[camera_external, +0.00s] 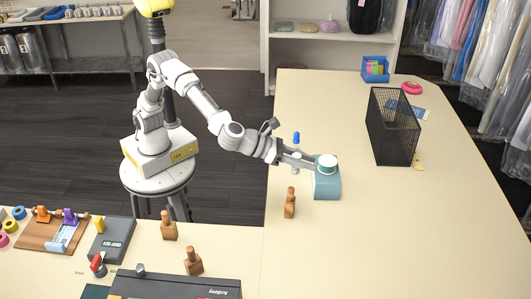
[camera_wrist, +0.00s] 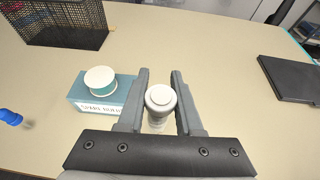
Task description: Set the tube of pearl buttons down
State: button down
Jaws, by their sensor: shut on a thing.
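The tube (camera_wrist: 159,99) has a pale round cap and a clear or whitish body. In the wrist view it stands between the two grey fingers of my gripper (camera_wrist: 160,82), which are shut on it. In the external view my gripper (camera_external: 303,161) is low over the pale table, just left of a teal box; the tube is small and hard to make out there. I cannot tell whether its bottom touches the table.
The teal box (camera_external: 327,186) bears a white-lidded round container (camera_external: 327,162). It stands close beside my fingers in the wrist view (camera_wrist: 90,98). A wooden block (camera_external: 290,203) stands in front. A blue-topped item (camera_external: 296,138) is behind. A black mesh holder (camera_external: 392,130) stands right.

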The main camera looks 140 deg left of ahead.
jog(key=w+d+m+t+h, duration=0.2)
jog(key=d+m+h, duration=0.1)
jog(key=d, duration=1.9)
jog(key=w+a+f, duration=0.1)
jog(key=a+f, duration=0.2)
jog(key=f, duration=0.1)
jog(key=w+a+f+b, duration=0.1)
jog(key=w+a+f, duration=0.1)
jog(key=a+f, duration=0.1)
jog(key=w+a+f+b, duration=0.1)
jog(key=w+a+f, duration=0.1)
jog(key=a+f, duration=0.1)
jog(key=shift+w+a+f, duration=0.1)
jog(key=shift+a+f, duration=0.05)
jog(key=shift+f, duration=0.7)
jog(key=shift+w+a+f+b, duration=0.2)
jog(key=shift+a+f+b, duration=0.15)
jog(key=shift+f+b, duration=0.6)
jog(key=shift+f, duration=1.2)
jog(key=shift+f, duration=0.25)
jog(key=c, duration=0.6)
grip_release()
jog(key=shift+r, duration=0.1)
